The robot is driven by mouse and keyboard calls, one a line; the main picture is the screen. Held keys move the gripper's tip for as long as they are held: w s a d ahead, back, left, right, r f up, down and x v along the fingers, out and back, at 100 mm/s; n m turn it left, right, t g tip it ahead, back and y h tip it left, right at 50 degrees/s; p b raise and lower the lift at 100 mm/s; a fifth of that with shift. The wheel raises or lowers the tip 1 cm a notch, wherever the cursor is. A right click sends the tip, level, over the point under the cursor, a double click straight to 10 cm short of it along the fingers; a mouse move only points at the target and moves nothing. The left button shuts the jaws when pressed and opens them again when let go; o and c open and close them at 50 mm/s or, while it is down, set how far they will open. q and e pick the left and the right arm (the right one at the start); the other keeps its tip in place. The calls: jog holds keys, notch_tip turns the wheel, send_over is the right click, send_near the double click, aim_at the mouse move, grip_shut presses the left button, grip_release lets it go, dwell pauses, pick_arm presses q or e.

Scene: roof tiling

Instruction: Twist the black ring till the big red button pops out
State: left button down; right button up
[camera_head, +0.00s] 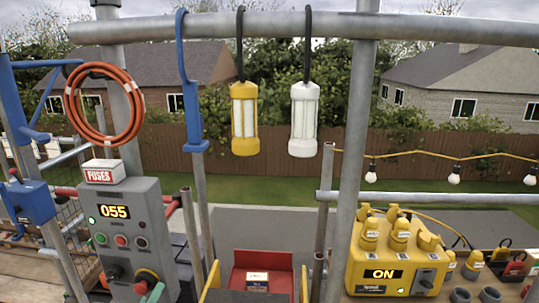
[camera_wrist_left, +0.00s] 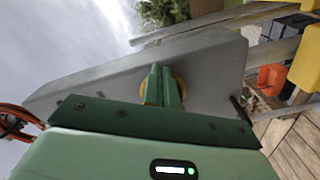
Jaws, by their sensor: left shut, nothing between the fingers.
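The big red button (camera_head: 146,275) sits low on the grey control box (camera_head: 122,215), with a dark edge around it that I cannot clearly tell apart as the black ring. My left gripper (camera_head: 153,293) shows as a green piece at the lower right of the button. In the left wrist view, the green fingers (camera_wrist_left: 162,86) are shut together with nothing between them, in front of the grey box face (camera_wrist_left: 205,65). A yellow round part (camera_wrist_left: 179,88) shows just behind the fingers. They hide the button and ring there. Contact cannot be told. My right gripper is not in view.
A white fuses box (camera_head: 104,171) sits on top. Scaffold poles stand nearby. A yellow "ON" power unit (camera_head: 385,270) stands at right.

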pick_arm(q)
jog(key=shift+w+a+r, duration=0.1)
jog(key=shift+a+r, duration=0.1)
jog(key=shift+a, duration=0.3)
dwell(0.6)
jog(key=shift+a+f, duration=0.15)
jog(key=shift+f, duration=0.1)
jog(key=shift+w+a+f+b, duration=0.15)
jog(key=shift+a+f+b, duration=0.2)
jog(key=shift+f+b, duration=0.2)
jog(key=s+p, duration=0.3)
jog(key=s, duration=0.3)
jog(key=shift+s+d+f, duration=0.15)
jog(key=shift+d+f, duration=0.05)
jog(key=shift+f, duration=0.2)
